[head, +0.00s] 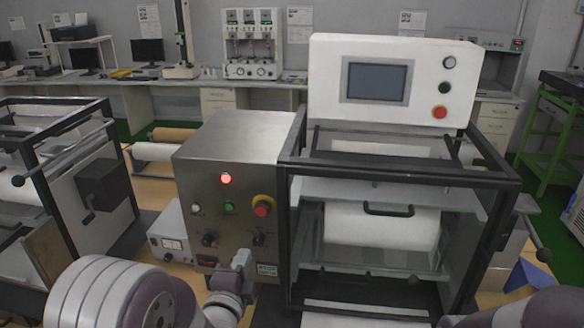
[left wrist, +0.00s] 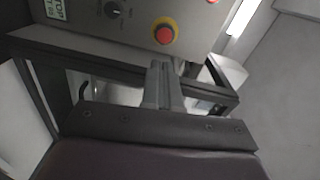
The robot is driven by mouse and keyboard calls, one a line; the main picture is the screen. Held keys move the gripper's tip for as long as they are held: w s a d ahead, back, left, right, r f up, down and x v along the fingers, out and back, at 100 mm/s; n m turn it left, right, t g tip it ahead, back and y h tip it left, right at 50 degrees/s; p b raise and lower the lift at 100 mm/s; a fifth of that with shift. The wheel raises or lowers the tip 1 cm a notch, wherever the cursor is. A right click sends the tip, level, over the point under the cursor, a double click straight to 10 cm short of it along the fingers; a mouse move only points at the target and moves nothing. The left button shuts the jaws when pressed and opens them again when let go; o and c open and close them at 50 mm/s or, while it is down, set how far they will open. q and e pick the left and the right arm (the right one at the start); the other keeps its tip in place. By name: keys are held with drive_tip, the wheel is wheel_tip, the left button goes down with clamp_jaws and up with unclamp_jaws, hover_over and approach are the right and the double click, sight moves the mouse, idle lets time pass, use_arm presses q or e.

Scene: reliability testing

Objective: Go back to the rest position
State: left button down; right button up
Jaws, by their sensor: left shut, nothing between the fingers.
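My left gripper (head: 241,262) is in front of the lower part of the steel control box (head: 235,140). It is shut with nothing in it. In the left wrist view its closed fingers (left wrist: 163,80) point up toward the box's red emergency button with a yellow ring (left wrist: 165,31). I cannot tell whether the fingertips touch the panel. The same button also shows in the head view (head: 263,206). My right arm (head: 530,308) enters at the bottom right, and its gripper is not visible.
The black-framed test machine (head: 288,230) with its white screen head (head: 324,62) stands right of the box. A red lamp (head: 226,179) is lit on the box. A small white power unit (head: 172,235) sits to its left. Another black-framed machine (head: 105,165) stands at far left.

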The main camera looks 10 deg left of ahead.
use_arm(q)
drive_tip(key=s+f+n+g, duration=0.9)
drive_tip(key=f+n+g, duration=0.1)
drive_tip(key=f+n, duration=0.15)
drive_tip(key=s+a+r+n+g, duration=0.1)
drive_tip(key=s+r+n+g, duration=0.1)
drive_tip(key=s+n+g, duration=0.4)
drive_tip(key=s, duration=0.4)
drive_tip(key=shift+s+a+r+y, duration=0.3)
drive_tip(key=shift+a, duration=0.05)
use_arm(e)
drive_tip(key=shift+s, duration=0.1)
drive_tip(key=shift+c, duration=0.3)
